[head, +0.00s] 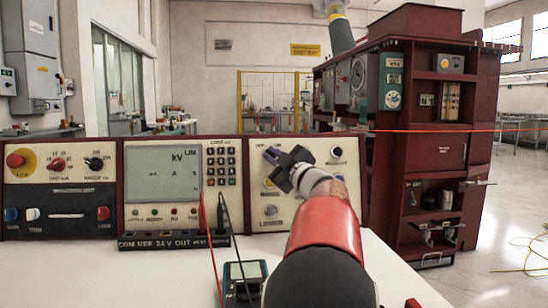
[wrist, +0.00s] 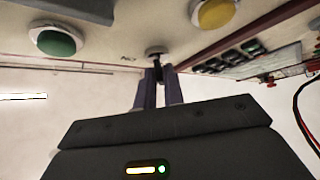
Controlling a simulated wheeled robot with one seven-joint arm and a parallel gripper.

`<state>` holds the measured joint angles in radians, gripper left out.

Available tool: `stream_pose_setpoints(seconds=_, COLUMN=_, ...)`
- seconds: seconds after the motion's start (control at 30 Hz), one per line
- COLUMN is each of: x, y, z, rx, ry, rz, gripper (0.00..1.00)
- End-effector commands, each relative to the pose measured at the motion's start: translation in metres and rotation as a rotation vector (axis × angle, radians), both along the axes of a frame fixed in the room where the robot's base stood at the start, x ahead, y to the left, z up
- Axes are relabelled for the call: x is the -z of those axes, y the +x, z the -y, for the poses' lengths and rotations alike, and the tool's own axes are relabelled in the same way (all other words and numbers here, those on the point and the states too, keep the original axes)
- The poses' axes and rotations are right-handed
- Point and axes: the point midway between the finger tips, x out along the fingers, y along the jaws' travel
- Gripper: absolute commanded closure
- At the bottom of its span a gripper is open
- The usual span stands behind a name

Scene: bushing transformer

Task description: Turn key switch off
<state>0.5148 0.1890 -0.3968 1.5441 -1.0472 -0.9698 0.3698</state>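The key switch (wrist: 155,52) shows in the wrist view as a round metal collar on the pale panel, with a small black key (wrist: 157,70) standing out from it beside a label. My gripper (wrist: 160,74) points straight at it, and its two fingers sit close together on either side of the key and appear to pinch it. In the head view my gripper (head: 270,154) is at the upper left of the right-hand panel section (head: 330,210) and hides the key switch there.
A green button (wrist: 56,42) and a yellow button (wrist: 215,13) flank the switch in the wrist view. The console also has a kV display (head: 162,173), a red emergency button (head: 16,160) and knobs. Red and black leads run to a meter (head: 245,277) on the white table (head: 160,275).

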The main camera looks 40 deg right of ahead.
Motion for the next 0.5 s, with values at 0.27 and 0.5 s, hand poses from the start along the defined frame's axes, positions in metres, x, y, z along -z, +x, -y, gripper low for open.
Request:
stream_pose_setpoints(seconds=0.27, x=0.0001, y=0.0, z=-0.0002, rx=0.0, ry=0.001, rz=0.0, gripper=0.72)
stream_pose_setpoints(seconds=0.5, x=0.0026, y=-0.0085, z=-0.0001, rx=0.001, ry=0.002, rz=0.0, gripper=0.72)
